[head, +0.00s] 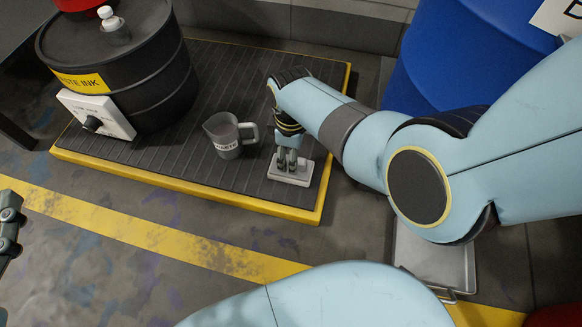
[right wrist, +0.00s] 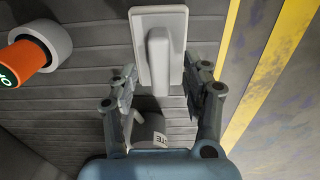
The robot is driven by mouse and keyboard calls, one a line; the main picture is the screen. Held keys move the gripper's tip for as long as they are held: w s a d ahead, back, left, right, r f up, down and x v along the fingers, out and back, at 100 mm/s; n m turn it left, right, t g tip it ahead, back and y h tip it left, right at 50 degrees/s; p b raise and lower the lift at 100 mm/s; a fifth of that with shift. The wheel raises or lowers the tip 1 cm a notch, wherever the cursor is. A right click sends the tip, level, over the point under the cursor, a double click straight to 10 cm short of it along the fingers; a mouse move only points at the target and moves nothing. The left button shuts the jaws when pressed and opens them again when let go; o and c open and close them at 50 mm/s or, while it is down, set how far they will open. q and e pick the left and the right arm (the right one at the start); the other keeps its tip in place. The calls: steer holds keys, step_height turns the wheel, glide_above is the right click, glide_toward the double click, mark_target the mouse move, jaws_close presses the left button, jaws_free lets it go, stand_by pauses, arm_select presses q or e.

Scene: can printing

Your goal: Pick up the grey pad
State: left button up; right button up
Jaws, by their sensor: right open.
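The grey pad (head: 290,180) is a light rectangular plate with a raised grip bar, lying flat on the dark ribbed platform in the head view. In the right wrist view the pad (right wrist: 145,22) is at top centre, its grip bar running down the picture. My right gripper (head: 288,160) is over the pad, pointing down. In the right wrist view my right gripper (right wrist: 165,80) is open, with one finger on each side of the bar's lower end and gaps between. Part of my left gripper (head: 8,235) shows at the left edge; its fingertips are not clear.
A grey jug (head: 226,138) stands just left of the pad. A black waste ink drum (head: 135,85) stands behind left, with a white dial box (head: 100,115). A blue drum (head: 445,65) is behind right. An orange-topped roll (right wrist: 40,45) lies nearby. The platform has a yellow edge (head: 185,187).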

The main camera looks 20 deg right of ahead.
steer(key=shift+f+b, duration=0.6)
steer(key=shift+f, duration=0.35)
arm_select(q)
steer(key=w+d+r+m+t+h, duration=0.1)
steer(key=w+r+t, duration=0.2)
steer(key=r, duration=0.6)
steer(key=shift+r+t, duration=0.2)
steer(key=shift+t, duration=0.4)
arm_select(e)
jaws_close()
